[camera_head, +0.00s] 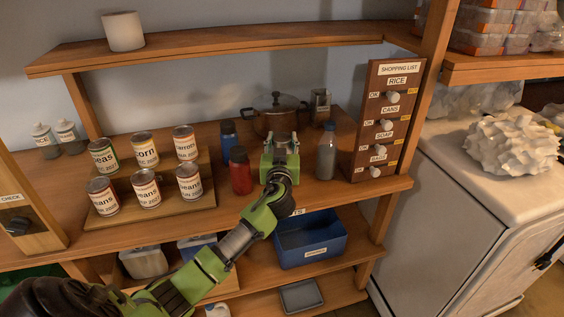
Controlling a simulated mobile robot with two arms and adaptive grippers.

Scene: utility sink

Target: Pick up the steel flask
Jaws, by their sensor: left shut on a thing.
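My left gripper (282,155) reaches over the middle shelf and is shut on the steel flask (286,138). Only the flask's grey upper part shows; my gripper and wrist hide the rest. I cannot tell whether its base touches the shelf. A red flask (240,172) and a blue flask (228,134) stand upright to the left of my gripper. A clear greyish bottle (326,157) stands upright to its right. My right gripper is not in view.
A copper-coloured pot (276,114) stands behind my gripper. Several labelled cans (146,149) stand on a stepped stand to the left. A shopping-list board (390,118) rises at the right. A blue crate (311,242) is below the shelf. The upper shelf (230,48) overhangs the back.

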